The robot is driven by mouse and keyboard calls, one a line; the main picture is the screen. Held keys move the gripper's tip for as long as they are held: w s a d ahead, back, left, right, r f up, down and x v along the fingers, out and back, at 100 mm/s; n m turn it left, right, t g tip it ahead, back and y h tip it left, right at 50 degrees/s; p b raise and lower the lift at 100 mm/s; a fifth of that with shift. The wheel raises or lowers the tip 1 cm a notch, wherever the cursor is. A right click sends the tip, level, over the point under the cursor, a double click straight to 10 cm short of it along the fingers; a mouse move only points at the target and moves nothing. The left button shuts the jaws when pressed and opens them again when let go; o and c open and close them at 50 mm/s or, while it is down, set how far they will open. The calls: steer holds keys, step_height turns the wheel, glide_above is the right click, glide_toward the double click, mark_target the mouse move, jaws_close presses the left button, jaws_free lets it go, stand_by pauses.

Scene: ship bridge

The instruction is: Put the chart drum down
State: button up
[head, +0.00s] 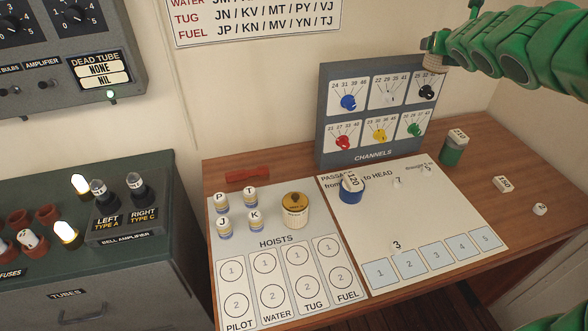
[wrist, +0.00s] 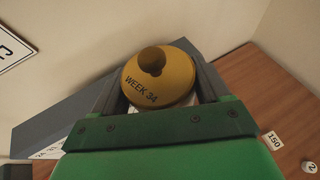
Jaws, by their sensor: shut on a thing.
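The chart drum (wrist: 165,88) has a brass lid with a round knob and the words "WEEK 34". In the wrist view it sits between the two fingers of my gripper (wrist: 155,95), which is shut on it. In the head view my gripper (head: 437,42) is at the top right, and the drum's pale ribbed side (head: 434,63) shows below it. It is held in the air beside the top right corner of the grey channels panel (head: 372,155). A similar brass-lidded drum (head: 295,211) stands upright on the hoists sheet (head: 275,243).
The wooden desk (head: 480,230) holds a passage sheet (head: 420,215), a blue drum with a 120 tag (head: 352,190), a green drum with a 210 tag (head: 453,150) and a loose 150 tag (head: 503,184). Several small lettered pots stand on the hoists sheet. The desk's right side has bare wood.

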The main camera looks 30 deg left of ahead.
steer(key=shift+m+t+h, duration=0.3)
steer(key=shift+h, duration=0.1)
steer(key=s+a+r, duration=0.1)
steer(key=a, duration=0.5)
steer(key=s+a+r, duration=0.1)
steer(key=s+a, duration=0.1)
steer(key=a, duration=0.5)
steer(key=s+a+r, duration=0.1)
steer(key=a, duration=0.6)
steer(key=shift+s, duration=0.35)
steer(key=s+a+f, duration=0.2)
steer(key=s+a, duration=0.5)
steer(key=a, duration=0.5)
steer(key=shift+s+d+f+m+h, duration=0.15)
steer(key=shift+s+f+m+h, duration=0.85)
steer(key=shift+f, duration=4.85)
steer(key=shift+s+d+f+m+h, duration=0.25)
steer(key=shift+s+f, duration=1.2)
steer(key=shift+f, duration=4.45)
steer(key=shift+s+d+f+m+h, duration=0.1)
steer(key=shift+s+f+m+h, duration=0.9)
steer(key=shift+f, duration=4.85)
steer(key=shift+s+f+n, duration=0.2)
steer(key=shift+s+n, duration=0.05)
steer(key=shift+n, duration=0.1)
